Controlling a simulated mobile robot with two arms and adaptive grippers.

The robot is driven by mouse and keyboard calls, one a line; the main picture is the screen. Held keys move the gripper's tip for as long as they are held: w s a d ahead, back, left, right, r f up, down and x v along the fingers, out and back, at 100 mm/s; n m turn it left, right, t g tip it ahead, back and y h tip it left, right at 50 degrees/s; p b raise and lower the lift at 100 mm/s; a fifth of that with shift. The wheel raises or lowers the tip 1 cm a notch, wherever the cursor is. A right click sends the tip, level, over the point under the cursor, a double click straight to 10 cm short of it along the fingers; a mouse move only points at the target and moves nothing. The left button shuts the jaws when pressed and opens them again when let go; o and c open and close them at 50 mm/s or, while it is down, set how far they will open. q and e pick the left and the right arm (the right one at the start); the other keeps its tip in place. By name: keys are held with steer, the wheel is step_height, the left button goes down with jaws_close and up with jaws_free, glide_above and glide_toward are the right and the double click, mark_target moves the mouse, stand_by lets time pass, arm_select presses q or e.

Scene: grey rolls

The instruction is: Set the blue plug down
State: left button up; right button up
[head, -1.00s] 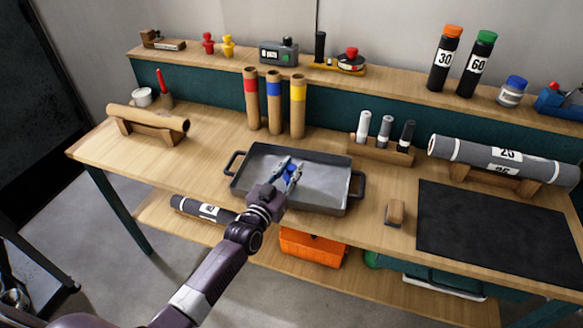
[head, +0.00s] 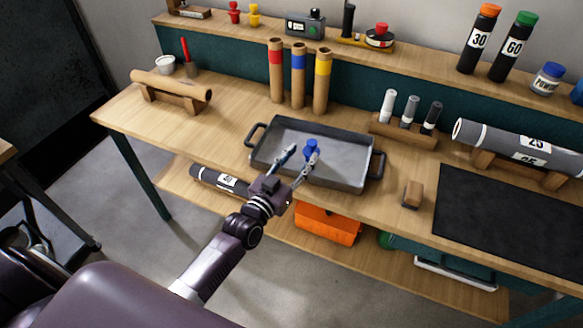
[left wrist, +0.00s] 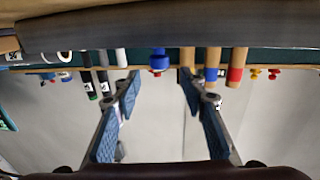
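The blue plug (head: 311,149) stands upright on the floor of the grey tray (head: 349,180), near its middle. My left gripper (head: 298,158) is open and empty at the tray's near side, its right fingertip close in front of the plug. The left wrist view looks upside down; there the plug (left wrist: 159,60) shows in the gap between the spread blue-padded fingers (left wrist: 168,92), apart from both. My right gripper is not in view.
Three cardboard tubes (head: 299,80) stand behind the tray. A marker holder (head: 403,133), a wooden block (head: 413,194) and a dark mat (head: 510,215) lie to the right. A brown roll (head: 171,85) rests on a stand at left.

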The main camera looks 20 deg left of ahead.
arm_select(q)
steer(key=s, duration=0.5)
steer(key=shift+a, duration=0.4)
